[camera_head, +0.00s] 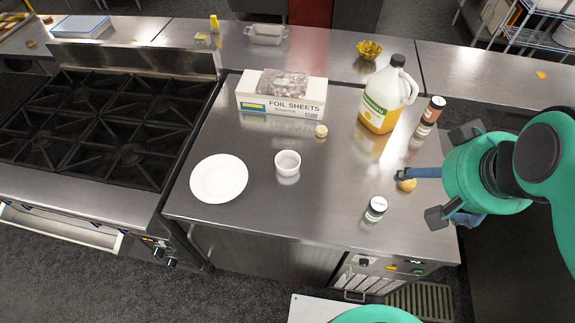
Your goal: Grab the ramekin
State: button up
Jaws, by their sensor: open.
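The ramekin (288,163) is a small white round cup. It stands upright on the steel counter (250,211), near the middle, to the right of a white plate (219,178). My gripper (418,179) is at the right side of the counter, well to the right of the ramekin and apart from it. Its fingers are spread open, with nothing seen held between them. A small round tan item (407,184) lies on the counter by the gripper, partly hidden by it.
A labelled jar (375,209) stands between ramekin and gripper, towards the front. A large jug (386,98), a spice bottle (434,109) and a foil sheets box (281,97) stand farther back. A small pale item (321,131) lies behind the ramekin. A stove (100,125) adjoins at left.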

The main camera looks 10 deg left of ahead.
jog(key=w+a+f+g+p, duration=0.1)
jog(key=w+a+f+g, duration=0.1)
jog(key=w+a, duration=0.6)
jog(key=w+a+f+g+p, duration=0.1)
jog(key=w+a+f, duration=0.3)
jog(key=w, duration=0.6)
jog(key=w+a+f+g, duration=0.1)
jog(key=w+a+f, duration=0.1)
jog(key=a+f, duration=0.3)
jog(key=w+a+f+p, duration=0.1)
jog(key=w+a+f, duration=0.2)
jog(key=a+f, duration=0.3)
jog(key=w+a+f+g, duration=0.1)
jog(key=w+a+f, duration=0.1)
jog(key=a+f, duration=0.3)
jog(key=a, duration=0.3)
jog(key=shift+w+a+f+m+g, duration=0.15)
jog(key=shift+w+a+m+g, duration=0.15)
jog(key=shift+a+m, duration=0.1)
jog(key=shift+f+b, duration=0.3)
jog(key=shift+f, duration=4)
jog(key=shift+f, duration=0.1)
